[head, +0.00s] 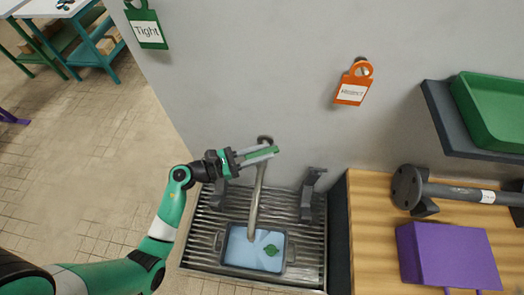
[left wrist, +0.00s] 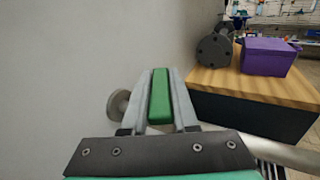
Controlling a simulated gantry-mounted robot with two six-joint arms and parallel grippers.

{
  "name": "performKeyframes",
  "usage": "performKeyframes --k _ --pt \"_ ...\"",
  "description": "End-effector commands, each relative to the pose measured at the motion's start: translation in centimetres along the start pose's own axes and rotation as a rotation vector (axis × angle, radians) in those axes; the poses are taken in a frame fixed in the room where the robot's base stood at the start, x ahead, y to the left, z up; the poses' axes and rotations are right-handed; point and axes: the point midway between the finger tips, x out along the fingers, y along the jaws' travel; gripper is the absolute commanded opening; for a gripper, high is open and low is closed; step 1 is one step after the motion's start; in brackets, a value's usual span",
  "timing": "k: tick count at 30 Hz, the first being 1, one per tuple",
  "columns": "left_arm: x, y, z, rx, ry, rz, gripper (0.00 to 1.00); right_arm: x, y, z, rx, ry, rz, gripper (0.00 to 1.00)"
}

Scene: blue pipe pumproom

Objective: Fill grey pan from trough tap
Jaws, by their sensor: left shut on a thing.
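The grey pan (head: 224,262), with a handle at each side, sits on the slatted trough (head: 314,262). Its inside is pale blue and looks like water; a small green shape lies within it at the right. The grey tap (head: 257,196) comes from the wall, and its pipe runs down to over the pan. I cannot make out a stream. My left gripper (head: 272,152) is by the top of the tap, shut on a green bar (left wrist: 160,97) that looks like the tap's lever. Its joint to the tap is hidden. My right gripper is out of view.
Two dark brackets stand at the trough's back, the right one (head: 309,190) clear of my arm. A wooden bench (head: 375,235) to the right holds a purple box (head: 447,255) and a flanged grey pipe (head: 455,192). An orange tag (head: 354,83) hangs on the wall.

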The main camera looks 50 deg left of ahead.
Motion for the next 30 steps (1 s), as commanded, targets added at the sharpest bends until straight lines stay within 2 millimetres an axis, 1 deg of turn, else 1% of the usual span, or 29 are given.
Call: performKeyframes --k 3,6,14,15,17,18,20,30 --pt "0.06 -0.18 0.23 -0.003 0.001 0.058 0.0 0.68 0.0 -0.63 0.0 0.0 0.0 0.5" --pt "-0.01 -0.11 0.12 -0.001 0.002 0.102 0.0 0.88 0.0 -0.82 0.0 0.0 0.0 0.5" --pt "-0.04 0.0 -0.02 0.001 0.001 0.113 0.0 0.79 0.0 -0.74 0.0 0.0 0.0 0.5" --pt "-0.04 0.0 -0.02 0.001 0.001 0.113 0.29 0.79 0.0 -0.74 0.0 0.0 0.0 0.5" --pt "-0.04 0.0 -0.02 0.001 0.001 0.113 0.4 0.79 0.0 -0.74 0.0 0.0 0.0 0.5" --pt "-0.04 0.0 -0.02 0.001 0.001 0.113 0.47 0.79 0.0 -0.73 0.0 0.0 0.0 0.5" --pt "-0.04 0.01 -0.02 0.001 0.001 0.113 0.57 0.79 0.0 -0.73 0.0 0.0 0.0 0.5" --pt "-0.03 0.01 -0.01 0.0 0.001 0.113 0.57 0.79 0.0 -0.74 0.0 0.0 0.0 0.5"
